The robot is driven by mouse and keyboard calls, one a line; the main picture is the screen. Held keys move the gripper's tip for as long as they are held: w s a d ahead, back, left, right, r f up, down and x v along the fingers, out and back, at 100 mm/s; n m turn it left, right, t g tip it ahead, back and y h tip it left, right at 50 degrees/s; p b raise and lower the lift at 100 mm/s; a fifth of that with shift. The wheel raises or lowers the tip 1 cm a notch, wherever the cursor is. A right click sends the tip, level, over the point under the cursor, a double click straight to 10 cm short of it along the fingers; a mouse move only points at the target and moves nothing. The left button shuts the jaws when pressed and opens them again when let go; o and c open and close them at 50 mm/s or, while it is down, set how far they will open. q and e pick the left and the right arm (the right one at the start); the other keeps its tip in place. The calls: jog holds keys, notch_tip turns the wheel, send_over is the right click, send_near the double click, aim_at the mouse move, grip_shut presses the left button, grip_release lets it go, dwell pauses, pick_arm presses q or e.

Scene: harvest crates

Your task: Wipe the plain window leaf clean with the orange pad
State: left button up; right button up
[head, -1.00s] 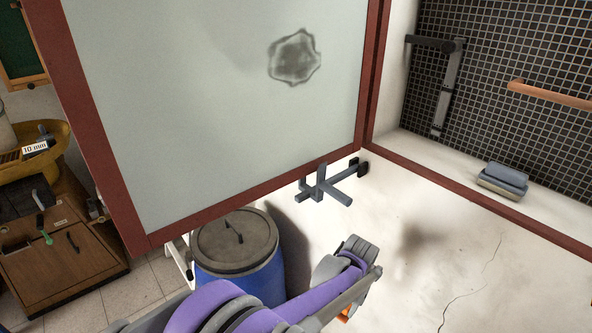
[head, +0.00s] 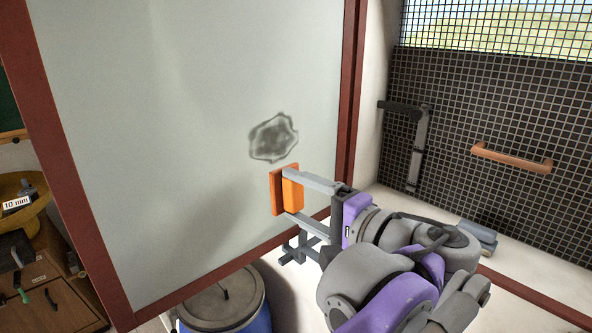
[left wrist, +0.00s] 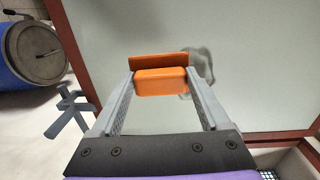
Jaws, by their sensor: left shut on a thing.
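The plain window leaf (head: 150,130) is a pale pane in a dark red frame, standing open. A grey smudge (head: 273,138) shows on its lower right part; in the left wrist view the smudge (left wrist: 203,66) is partly hidden behind the pad. My left gripper (head: 287,196) is shut on the orange pad (head: 278,191), also seen in the left wrist view (left wrist: 160,80) between both fingers. The pad is in front of the glass, just below the smudge; I cannot tell whether it touches. My right gripper is not in view.
A blue barrel (head: 225,305) stands below. At right are a mesh-covered opening (head: 500,150) and a grey-blue block (head: 476,236) on the sill.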

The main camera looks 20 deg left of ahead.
aim_at(278, 175)
pick_arm(q)
jog(key=r, duration=0.2)
jog(key=s+r, duration=0.1)
jog(key=shift+d+r+t, duration=0.1)
jog(key=shift+r+t, duration=0.2)
jog(key=shift+r, duration=0.05)
jog(key=shift+s+r+b+x, duration=0.1)
jog(key=shift+b+x, duration=0.1)
jog(key=shift+x, duration=0.8)
jog(key=shift+s+r+b+x, duration=0.1)
jog(key=shift+b+x, duration=0.1)
jog(key=shift+x, duration=1.85)
jog(key=shift+x, duration=0.85)
jog(key=shift+r, duration=0.15)
